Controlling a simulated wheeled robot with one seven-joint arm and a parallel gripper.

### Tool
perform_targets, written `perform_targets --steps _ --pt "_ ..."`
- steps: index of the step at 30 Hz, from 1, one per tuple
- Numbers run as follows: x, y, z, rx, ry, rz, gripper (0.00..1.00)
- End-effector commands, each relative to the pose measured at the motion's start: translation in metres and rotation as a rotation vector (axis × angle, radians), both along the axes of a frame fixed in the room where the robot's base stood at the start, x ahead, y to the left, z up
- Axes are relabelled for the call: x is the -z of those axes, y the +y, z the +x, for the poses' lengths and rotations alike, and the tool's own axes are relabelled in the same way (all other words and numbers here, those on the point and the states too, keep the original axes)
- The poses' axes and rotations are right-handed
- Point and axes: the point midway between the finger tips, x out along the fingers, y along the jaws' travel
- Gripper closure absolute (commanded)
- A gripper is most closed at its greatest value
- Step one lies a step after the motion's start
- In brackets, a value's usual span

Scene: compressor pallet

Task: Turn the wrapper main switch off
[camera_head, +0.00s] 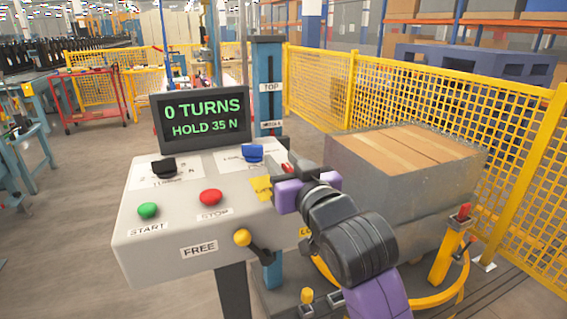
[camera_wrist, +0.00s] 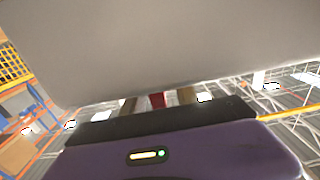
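The grey control panel (camera_head: 150,240) stands in front of me. A red handle (camera_head: 287,168) shows at its right end near a partly hidden yellow plate (camera_head: 262,188); it looks like the main switch, but its setting cannot be read. My gripper (camera_head: 284,181) is at that right end and covers much of the switch. In the wrist view, a red piece (camera_wrist: 158,100) shows between my two fingers, with gaps on both sides, so my gripper looks open around it. The panel's grey underside or side fills the upper wrist view.
The panel carries a screen (camera_head: 203,117) reading "0 TURNS HOLD 35 N", black (camera_head: 163,168) and blue (camera_head: 252,153) knobs, green (camera_head: 148,210) and red (camera_head: 210,197) buttons, and a yellow-tipped lever (camera_head: 243,237). A wrapped pallet load (camera_head: 375,185) and yellow fence (camera_head: 420,105) stand right.

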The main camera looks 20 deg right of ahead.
Motion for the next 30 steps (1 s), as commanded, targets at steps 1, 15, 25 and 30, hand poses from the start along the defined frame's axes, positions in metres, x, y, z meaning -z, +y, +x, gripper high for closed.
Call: perform_targets --steps 1,15,25,30 --pt "0.0 0.0001 0.0001 0.0 0.0 0.0 0.65" --pt "0.0002 0.0001 -0.0003 0.0 0.0 0.0 1.0" --pt "0.0005 0.0008 -0.0004 -0.053 0.001 0.001 1.0" --pt "0.0006 0.0025 -0.0005 -0.141 0.001 0.001 1.0"
